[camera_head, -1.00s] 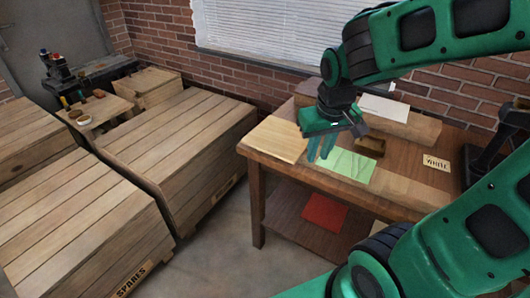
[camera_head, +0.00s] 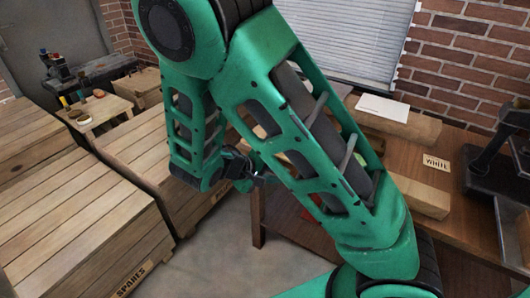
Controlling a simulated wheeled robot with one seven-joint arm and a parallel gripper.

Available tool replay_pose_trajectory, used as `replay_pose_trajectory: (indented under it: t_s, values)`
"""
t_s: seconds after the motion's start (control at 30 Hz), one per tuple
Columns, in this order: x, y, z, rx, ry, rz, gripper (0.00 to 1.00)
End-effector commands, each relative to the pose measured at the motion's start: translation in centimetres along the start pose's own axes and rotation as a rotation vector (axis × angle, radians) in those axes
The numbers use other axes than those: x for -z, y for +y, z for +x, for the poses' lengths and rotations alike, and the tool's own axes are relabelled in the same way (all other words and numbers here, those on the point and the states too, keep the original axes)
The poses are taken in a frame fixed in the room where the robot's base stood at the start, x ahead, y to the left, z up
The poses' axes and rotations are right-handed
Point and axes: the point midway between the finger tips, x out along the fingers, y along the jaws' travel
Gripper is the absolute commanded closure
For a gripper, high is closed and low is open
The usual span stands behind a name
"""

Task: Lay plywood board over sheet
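My gripper (camera_head: 255,172) is low at the middle of the view, by the left end of the wooden table (camera_head: 452,190). It is small, dark and partly covered by my own arm, so I cannot tell whether it is open or shut. My green arm covers the left part of the tabletop. The light plywood board and the pale green sheet seen there earlier are hidden now. I cannot tell whether the board is in my gripper.
A white sheet (camera_head: 383,108) lies on a long wooden block (camera_head: 425,128) at the back. A card marked WHITE (camera_head: 436,163) and a dark press (camera_head: 500,165) are at right. Wooden crates (camera_head: 75,225) fill the left. Bare floor (camera_head: 220,250) shows between crates and table.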

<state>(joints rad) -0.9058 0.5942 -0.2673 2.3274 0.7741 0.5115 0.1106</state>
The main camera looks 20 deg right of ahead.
Motion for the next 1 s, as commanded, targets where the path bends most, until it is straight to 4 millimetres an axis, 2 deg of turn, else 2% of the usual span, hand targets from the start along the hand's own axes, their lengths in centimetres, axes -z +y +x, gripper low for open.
replay_pose_trajectory:
  t_s: [0.17,0.4,0.63,0.8,1.0]
  values:
    - [1.6,-1.3,-1.2,-0.220,0.085,-0.062,0.80]
    - [3.9,-2.6,-4.7,-0.502,0.246,-0.109,0.80]
    - [4.9,-3.5,-7.5,-0.648,0.354,-0.120,0.80]
    - [5.2,-3.4,-7.7,-0.673,0.373,-0.120,0.80]
    - [5.9,-2.3,-6.4,-0.672,0.371,-0.119,0.80]
